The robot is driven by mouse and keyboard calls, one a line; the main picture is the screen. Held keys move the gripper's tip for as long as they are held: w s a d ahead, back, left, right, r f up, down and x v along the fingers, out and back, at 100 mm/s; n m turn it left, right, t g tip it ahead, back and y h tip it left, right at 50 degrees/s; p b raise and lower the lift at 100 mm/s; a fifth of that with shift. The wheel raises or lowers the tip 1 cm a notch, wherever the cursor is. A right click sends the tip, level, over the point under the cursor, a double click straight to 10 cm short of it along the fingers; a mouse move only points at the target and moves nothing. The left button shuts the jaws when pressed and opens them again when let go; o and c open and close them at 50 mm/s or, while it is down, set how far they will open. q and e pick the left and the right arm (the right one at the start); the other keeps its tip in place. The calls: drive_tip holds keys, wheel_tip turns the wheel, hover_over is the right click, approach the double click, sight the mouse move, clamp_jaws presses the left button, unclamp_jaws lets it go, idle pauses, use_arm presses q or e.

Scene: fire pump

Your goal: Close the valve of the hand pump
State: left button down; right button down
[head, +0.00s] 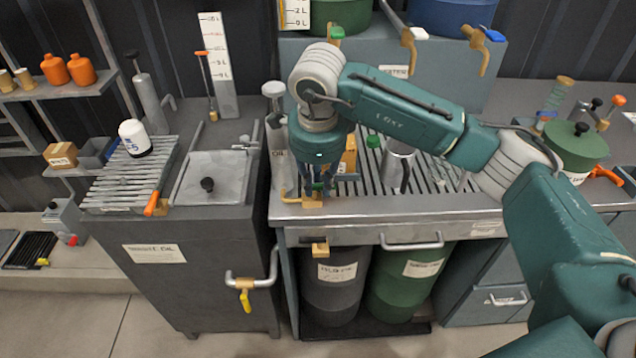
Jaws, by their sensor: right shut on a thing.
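My right gripper (316,190) points down at the front edge of the slatted metal counter. It is shut on a small brass fitting (312,201), which looks like the pump valve; the fingers hide most of it. Just left of the gripper stands a grey cylinder marked OIL (278,150) with a light round top, which looks like the hand pump. A thin brass pipe (290,194) runs from its foot toward the fitting. How far the valve is turned cannot be seen. My left gripper is not in view.
The left cabinet (190,275) carries a pipe with a yellow-handled valve (246,300). A clear jug (397,165) and green-capped bottle stand right of the gripper.

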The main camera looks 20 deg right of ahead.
idle(0.3)
drive_tip(key=c, duration=1.5)
unclamp_jaws()
drive_tip(key=shift+c, duration=0.2)
drive_tip(key=shift+r, duration=0.15)
wheel_tip(320, 180, up, 12)
drive_tip(key=s, duration=0.2)
drive_tip(key=shift+a+f, duration=0.2)
drive_tip(key=shift+a, duration=0.2)
drive_tip(key=shift+s+f, duration=0.1)
drive_tip(key=shift+s, duration=0.05)
